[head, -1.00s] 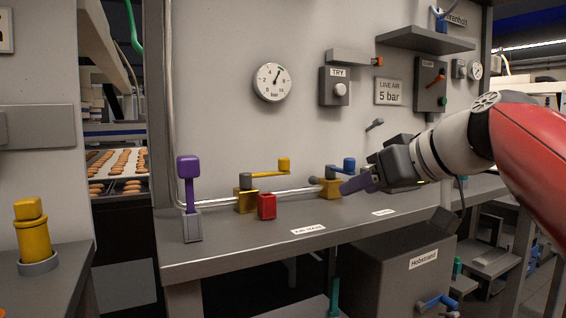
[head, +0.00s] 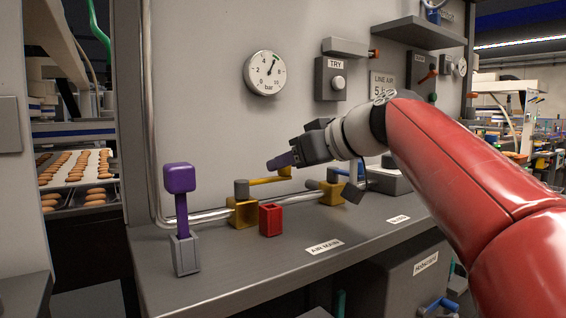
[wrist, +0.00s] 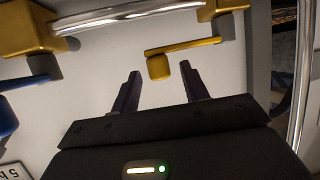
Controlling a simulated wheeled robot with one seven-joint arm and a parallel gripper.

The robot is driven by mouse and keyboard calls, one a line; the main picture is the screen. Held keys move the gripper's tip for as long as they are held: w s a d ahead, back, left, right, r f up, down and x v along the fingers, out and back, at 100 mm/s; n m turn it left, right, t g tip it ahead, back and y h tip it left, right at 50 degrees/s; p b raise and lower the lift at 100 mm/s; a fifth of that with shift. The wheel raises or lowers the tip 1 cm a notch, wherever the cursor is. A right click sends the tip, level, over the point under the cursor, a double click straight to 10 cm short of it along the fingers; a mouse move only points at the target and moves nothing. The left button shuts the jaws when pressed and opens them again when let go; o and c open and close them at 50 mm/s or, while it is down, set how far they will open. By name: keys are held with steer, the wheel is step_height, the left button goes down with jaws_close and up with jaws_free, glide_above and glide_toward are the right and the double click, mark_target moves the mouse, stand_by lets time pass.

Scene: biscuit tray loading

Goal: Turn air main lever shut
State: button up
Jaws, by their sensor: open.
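The air main valve is a yellow body (head: 243,212) on the pipe behind the AIR MAIN label (head: 324,247). Its yellow lever (head: 265,181) points right, roughly along the pipe, and ends in an upright knob. My gripper (head: 275,162) is open with purple fingers, close by the knob in the head view. In the wrist view my gripper (wrist: 160,70) has its fingertips on either side of the yellow knob (wrist: 159,67), with gaps visible. I cannot tell whether either finger touches it. The lever also shows in the wrist view (wrist: 192,46).
A second yellow valve (head: 331,193) with a blue lever stands to the right, partly behind my arm. A red open box (head: 271,220) sits in front of the air main valve. A purple-headed handle (head: 179,178) stands at left. The gauge (head: 265,73) hangs above.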

steer(key=shift+x, duration=0.95)
jaws_close()
